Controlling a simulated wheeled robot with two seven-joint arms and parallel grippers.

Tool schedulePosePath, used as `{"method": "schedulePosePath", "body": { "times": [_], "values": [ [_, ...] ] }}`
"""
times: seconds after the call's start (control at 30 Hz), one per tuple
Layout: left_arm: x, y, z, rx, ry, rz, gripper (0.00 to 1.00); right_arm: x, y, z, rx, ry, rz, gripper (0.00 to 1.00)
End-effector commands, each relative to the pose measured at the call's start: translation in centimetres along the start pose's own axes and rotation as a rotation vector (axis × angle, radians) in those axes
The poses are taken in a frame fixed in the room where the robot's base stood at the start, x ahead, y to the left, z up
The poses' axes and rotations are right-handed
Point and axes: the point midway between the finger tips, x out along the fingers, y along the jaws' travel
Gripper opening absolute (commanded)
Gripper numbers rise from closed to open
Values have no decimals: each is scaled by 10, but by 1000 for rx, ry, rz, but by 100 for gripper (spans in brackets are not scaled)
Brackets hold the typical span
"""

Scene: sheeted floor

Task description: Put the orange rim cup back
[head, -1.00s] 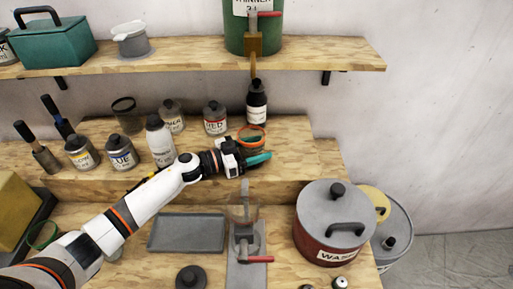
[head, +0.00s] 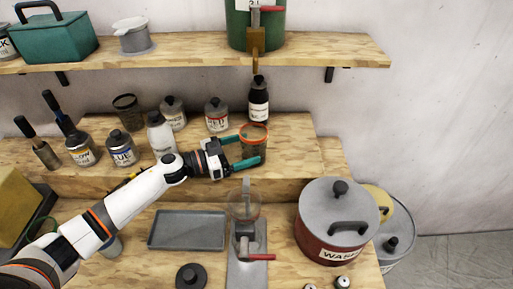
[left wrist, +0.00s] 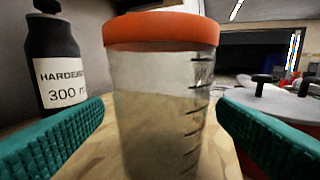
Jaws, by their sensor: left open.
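The orange rim cup (head: 254,141) is a clear measuring cup with an orange rim, upright on the raised wooden step at the right of the row of bottles. My left gripper (head: 243,151) is open, with its teal fingers on either side of the cup in the head view. In the left wrist view the cup (left wrist: 160,95) fills the middle, between the two spread fingers, with visible gaps at both sides. Its lower end is cut off there. My right gripper is not in view.
A black hardener bottle (head: 258,98) stands just behind the cup, and a red-labelled jar (head: 216,116) stands behind my gripper. Below are a grey tray (head: 187,230), a stand holding another clear cup (head: 244,205), and a large lidded wash pot (head: 331,240). The step right of the cup is clear.

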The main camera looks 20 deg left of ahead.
Motion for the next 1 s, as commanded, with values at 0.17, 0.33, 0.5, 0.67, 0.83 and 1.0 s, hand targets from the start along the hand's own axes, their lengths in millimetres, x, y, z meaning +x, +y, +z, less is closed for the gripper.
{"method": "schedulePosePath", "body": {
  "times": [0.17,0.33,0.5,0.67,0.83,1.0],
  "values": [
    [-40,-1,-5,0,5,-1,81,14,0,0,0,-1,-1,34],
    [-65,0,-3,0,3,0,81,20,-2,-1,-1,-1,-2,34],
    [-74,-1,0,0,0,-2,81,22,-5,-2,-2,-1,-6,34],
    [-75,0,1,1,-1,-2,81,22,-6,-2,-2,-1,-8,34],
    [-75,0,0,0,-1,-2,81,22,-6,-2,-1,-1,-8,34],
    [-75,0,1,0,-1,-1,81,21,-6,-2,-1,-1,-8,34]
  ]
}}
